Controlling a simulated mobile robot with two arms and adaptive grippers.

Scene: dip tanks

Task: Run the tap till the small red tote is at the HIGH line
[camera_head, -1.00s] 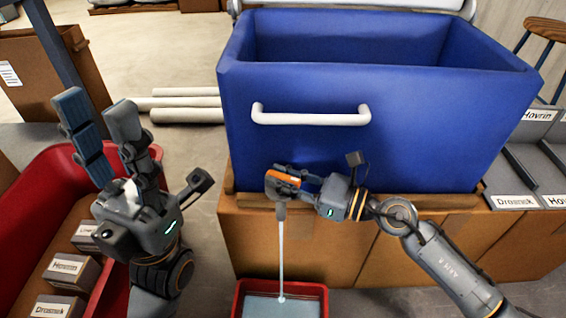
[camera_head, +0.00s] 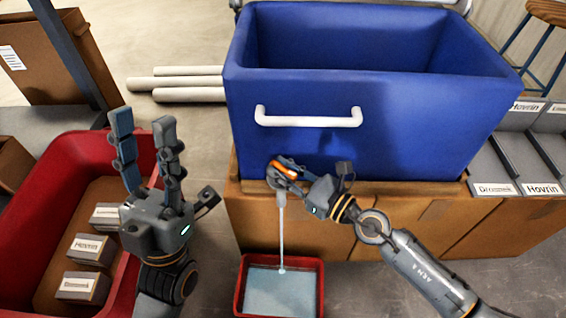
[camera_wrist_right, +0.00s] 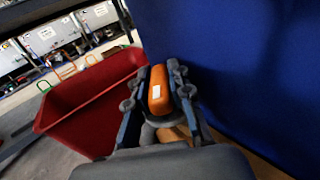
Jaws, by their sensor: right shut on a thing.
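The small red tote (camera_head: 241,289) stands on the floor at the bottom of the head view, with pale blue liquid inside. A thin stream (camera_head: 282,235) falls into it from the grey tap on the blue tank (camera_head: 300,90). My right gripper (camera_head: 283,170) is shut on the orange tap handle (camera_head: 283,171). The handle also shows between the fingers in the right wrist view (camera_wrist_right: 159,90). No HIGH line can be made out in the tote. My left gripper (camera_head: 143,122) is raised at the left, open and empty, fingers pointing up.
A large red bin (camera_head: 40,180) with several labelled boxes is at the left. The tank rests on cardboard boxes (camera_head: 330,228). White pipes (camera_head: 180,83) lie behind at left. Grey labelled trays (camera_head: 530,150) are at right. Floor is clear beside the small tote.

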